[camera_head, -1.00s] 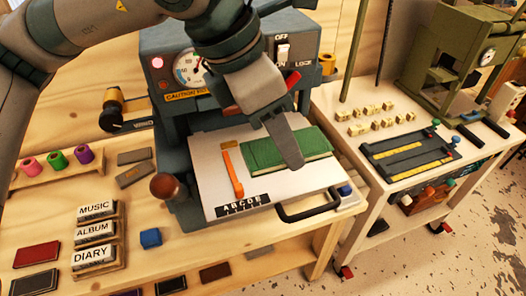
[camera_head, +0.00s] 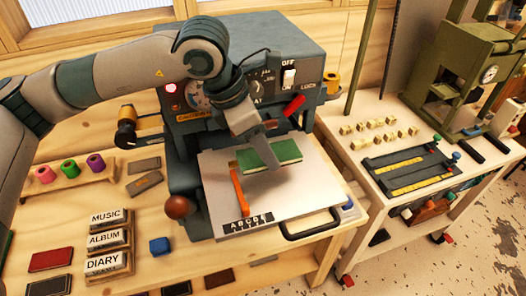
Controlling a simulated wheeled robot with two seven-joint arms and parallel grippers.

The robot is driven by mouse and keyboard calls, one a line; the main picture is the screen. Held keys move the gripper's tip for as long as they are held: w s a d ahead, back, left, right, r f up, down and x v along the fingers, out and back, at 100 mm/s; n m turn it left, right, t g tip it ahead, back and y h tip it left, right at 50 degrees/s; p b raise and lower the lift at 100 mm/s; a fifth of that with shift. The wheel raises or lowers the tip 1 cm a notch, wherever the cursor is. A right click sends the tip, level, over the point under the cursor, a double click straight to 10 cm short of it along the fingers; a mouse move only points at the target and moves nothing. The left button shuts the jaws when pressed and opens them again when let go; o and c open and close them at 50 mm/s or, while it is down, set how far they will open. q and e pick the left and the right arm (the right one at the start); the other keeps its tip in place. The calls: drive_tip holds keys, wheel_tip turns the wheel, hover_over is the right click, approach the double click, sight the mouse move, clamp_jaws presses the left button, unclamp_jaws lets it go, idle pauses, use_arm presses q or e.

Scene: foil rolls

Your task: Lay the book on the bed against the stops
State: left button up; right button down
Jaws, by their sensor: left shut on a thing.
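The green book (camera_head: 285,152) is over the back part of the pale bed plate (camera_head: 290,193), cover up. My left gripper (camera_head: 269,157) comes down from above and is shut on the book, its finger lying across the cover. The orange stop strip (camera_head: 237,188) runs along the bed's left side. The book's left end is close to the strip's far end; I cannot tell whether they touch or whether the book rests flat. Any stop behind the book is hidden by the gripper. My right gripper is not in view.
The press (camera_head: 255,75) with its OFF switch stands behind the bed. A black handle (camera_head: 312,226) and lettered strip (camera_head: 247,221) are at the bed's front. Labelled MUSIC, ALBUM and DIARY blocks (camera_head: 108,241) stand left. A side table (camera_head: 376,150) is at right.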

use_arm(q)
drive_tip(key=shift+w+f, duration=0.25)
drive_tip(key=shift+f+p, duration=0.45)
drive_tip(key=shift+p, duration=0.05)
wheel_tip(320, 180, down, 2)
drive_tip(key=shift+a+p, duration=0.1)
drive_tip(key=shift+p, duration=0.55)
drive_tip(key=shift+f, duration=0.5)
drive_tip(key=shift+f, duration=0.1)
